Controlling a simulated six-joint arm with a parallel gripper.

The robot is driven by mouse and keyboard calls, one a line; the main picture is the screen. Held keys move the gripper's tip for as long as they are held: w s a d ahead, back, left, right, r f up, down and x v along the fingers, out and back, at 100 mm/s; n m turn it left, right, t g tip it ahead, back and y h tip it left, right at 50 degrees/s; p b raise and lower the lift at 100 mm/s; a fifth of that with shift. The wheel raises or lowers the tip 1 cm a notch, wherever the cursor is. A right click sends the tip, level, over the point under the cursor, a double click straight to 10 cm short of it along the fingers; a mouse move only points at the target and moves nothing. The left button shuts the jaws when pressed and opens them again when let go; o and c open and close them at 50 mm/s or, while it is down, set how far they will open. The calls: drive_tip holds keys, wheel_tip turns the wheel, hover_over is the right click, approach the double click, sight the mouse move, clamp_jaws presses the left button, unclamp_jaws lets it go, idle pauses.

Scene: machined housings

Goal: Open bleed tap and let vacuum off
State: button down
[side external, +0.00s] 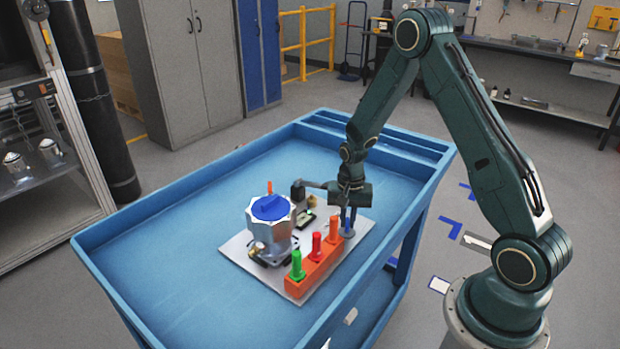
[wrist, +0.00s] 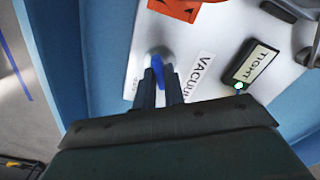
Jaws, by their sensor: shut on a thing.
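My gripper (side external: 347,222) points down at the right corner of the pale plate (side external: 240,262). In the wrist view its two dark fingers (wrist: 160,82) are shut on a small blue tap handle (wrist: 157,68). The handle stands on a round grey base beside a white label reading "VACUU…" (wrist: 200,78), whose end is hidden by my gripper. The tap's turn position cannot be told. A silver housing (side external: 272,237) with a blue cap (side external: 270,207) stands on the plate, left of my gripper. A dark block marked "TIGHT" (wrist: 254,64) lies beyond the label.
An orange block (side external: 318,268) holds upright green (side external: 297,265), red (side external: 316,246) and orange (side external: 333,230) pegs close to my gripper. A dark fitting (side external: 298,190) stands behind the housing. The blue cart (side external: 165,235) has raised rims and free room left of the plate.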

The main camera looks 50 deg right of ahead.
sight(347, 221)
drive_tip(key=n, duration=0.5)
drive_tip(key=shift+n, duration=0.3)
drive_tip(key=n, duration=0.5)
drive_tip(key=shift+n, duration=0.3)
drive_tip(key=c, duration=1.5)
unclamp_jaws()
drive_tip(key=shift+r, duration=0.1)
drive_tip(key=shift+r, duration=6.8)
